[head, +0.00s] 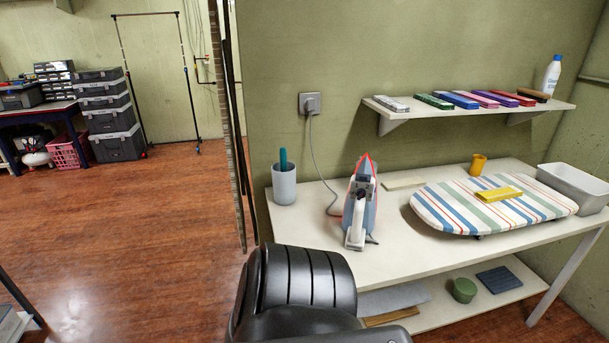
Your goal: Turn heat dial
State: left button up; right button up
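An iron (351,217) stands on its heel on the white table (315,235), with a grey-blue body, a white handle and red edging at its upturned tip. Its cord (316,155) runs to a wall outlet (310,103). Dark and grey parts show near the handle, but I cannot make out which is the heat dial or how it is set. A black rounded link of my arm fills the bottom middle, in front of the table. Neither gripper is in view.
A cup (284,187) with a teal item stands left of the iron. A striped ironing board (450,213) with a folded yellow cloth (499,194) lies to the right, near a yellow mug (478,164) and grey bin (577,184). A wall shelf (465,115) hangs above.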

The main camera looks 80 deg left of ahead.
aim_at(360, 192)
jog(key=u, duration=0.5)
jog(key=i, duration=3.2)
jog(key=u, duration=2.9)
jog(key=i, duration=0.2)
jog(key=u, duration=1.05)
